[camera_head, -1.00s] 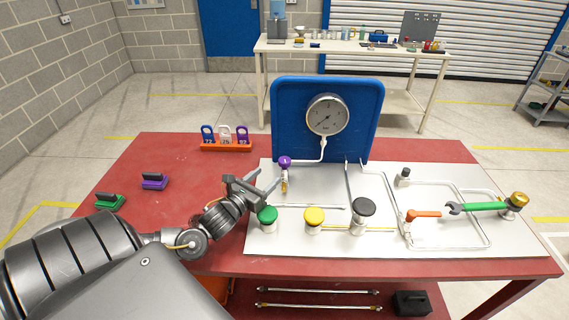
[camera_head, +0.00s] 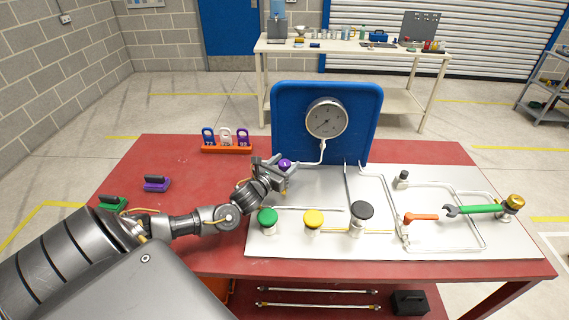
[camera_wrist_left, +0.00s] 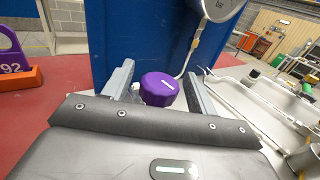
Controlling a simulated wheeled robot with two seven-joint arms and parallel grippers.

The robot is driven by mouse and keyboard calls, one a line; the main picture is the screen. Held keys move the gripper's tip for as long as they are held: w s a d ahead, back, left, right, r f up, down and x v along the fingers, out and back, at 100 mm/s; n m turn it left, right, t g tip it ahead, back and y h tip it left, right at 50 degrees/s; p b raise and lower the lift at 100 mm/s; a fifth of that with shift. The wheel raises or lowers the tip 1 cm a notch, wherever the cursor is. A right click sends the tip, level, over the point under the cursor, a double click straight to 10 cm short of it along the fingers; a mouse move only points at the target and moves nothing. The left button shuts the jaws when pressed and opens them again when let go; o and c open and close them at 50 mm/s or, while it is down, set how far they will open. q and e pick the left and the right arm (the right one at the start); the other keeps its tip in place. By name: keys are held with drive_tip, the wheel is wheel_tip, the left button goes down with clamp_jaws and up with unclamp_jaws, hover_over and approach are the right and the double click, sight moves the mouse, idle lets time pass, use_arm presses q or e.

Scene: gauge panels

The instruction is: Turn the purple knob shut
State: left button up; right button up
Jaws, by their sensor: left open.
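The purple knob (camera_head: 285,163) sits on the pipe under the gauge, at the back left of the silver plate. In the left wrist view the purple knob (camera_wrist_left: 158,89) shows between the two fingers, with a white mark on its top. My left gripper (camera_head: 279,167) is open, with its fingers on either side of the knob; it also shows in the left wrist view (camera_wrist_left: 157,82). I cannot tell whether the fingers touch the knob. The gauge (camera_head: 326,118) is on the blue panel (camera_head: 290,110) behind. My right gripper is not in view.
Green (camera_head: 268,218), yellow (camera_head: 313,219) and black (camera_head: 362,212) knobs stand along the plate's front. An orange rack (camera_head: 226,149) with padlock-shaped tags stands behind left.

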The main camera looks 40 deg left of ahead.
use_arm(q)
drive_tip(key=shift+c, duration=0.2)
drive_tip(key=c, duration=0.9)
drive_tip(key=shift+c, duration=0.2)
